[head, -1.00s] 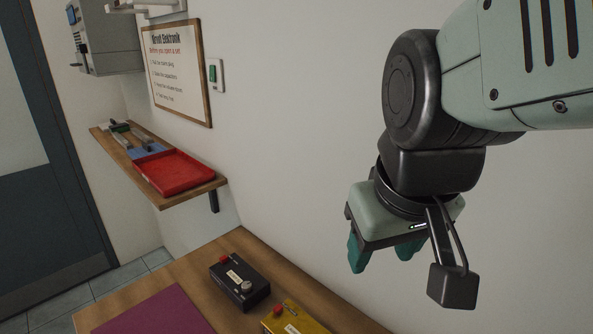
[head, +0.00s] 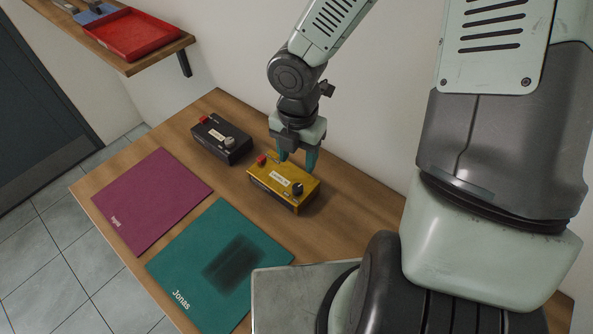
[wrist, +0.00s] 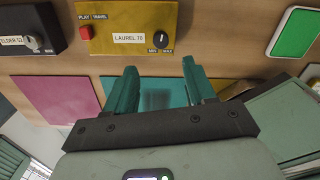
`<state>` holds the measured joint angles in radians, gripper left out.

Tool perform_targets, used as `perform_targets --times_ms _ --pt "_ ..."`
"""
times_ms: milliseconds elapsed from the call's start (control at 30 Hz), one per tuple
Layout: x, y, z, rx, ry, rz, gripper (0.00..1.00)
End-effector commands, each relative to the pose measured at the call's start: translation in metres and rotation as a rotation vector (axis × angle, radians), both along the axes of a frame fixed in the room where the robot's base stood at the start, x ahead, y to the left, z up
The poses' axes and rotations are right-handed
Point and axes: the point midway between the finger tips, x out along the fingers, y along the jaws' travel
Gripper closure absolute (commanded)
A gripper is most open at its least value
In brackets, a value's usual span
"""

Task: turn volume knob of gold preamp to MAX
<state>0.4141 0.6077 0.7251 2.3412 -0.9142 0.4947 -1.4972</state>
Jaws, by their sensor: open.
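The gold preamp (head: 275,174) sits on the wooden table, with a red button at one end and a dark volume knob (head: 298,187) at the other. In the wrist view the gold preamp (wrist: 130,14) lies beyond the fingertips, and its knob (wrist: 160,39) has a white pointer mark above small MIN and MAX labels. The pointer looks roughly upright, away from MAX. My gripper (head: 297,160) is open and empty, pointing down over the back side of the preamp; it also shows in the wrist view (wrist: 160,78). Whether the fingertips touch the preamp, I cannot tell.
A black preamp (head: 222,138) with a red button and pale knob stands left of the gold one. A purple mat (head: 152,198) and a teal mat (head: 195,262) lie in front, bare of objects. A shelf with a red tray (head: 135,34) hangs at the upper left.

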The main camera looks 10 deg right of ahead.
Motion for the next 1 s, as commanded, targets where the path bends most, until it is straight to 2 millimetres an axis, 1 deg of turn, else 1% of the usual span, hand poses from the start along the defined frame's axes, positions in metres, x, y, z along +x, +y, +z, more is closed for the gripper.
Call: perform_targets --times_ms 167,300,400,500,700,1000 --pt "-0.002 0.001 -0.029 -0.002 0.006 0.002 0.46" --pt "-0.002 0.001 -0.057 -0.003 0.007 0.001 0.46" --pt "-0.002 0.001 -0.075 -0.003 0.006 0.001 0.46" --pt "-0.001 0.0 -0.087 -0.003 0.003 -0.001 0.46" --pt "-0.001 0.0 -0.1 -0.004 0.001 -0.004 0.46" --pt "-0.001 -0.001 -0.101 -0.003 0.001 -0.006 0.46"
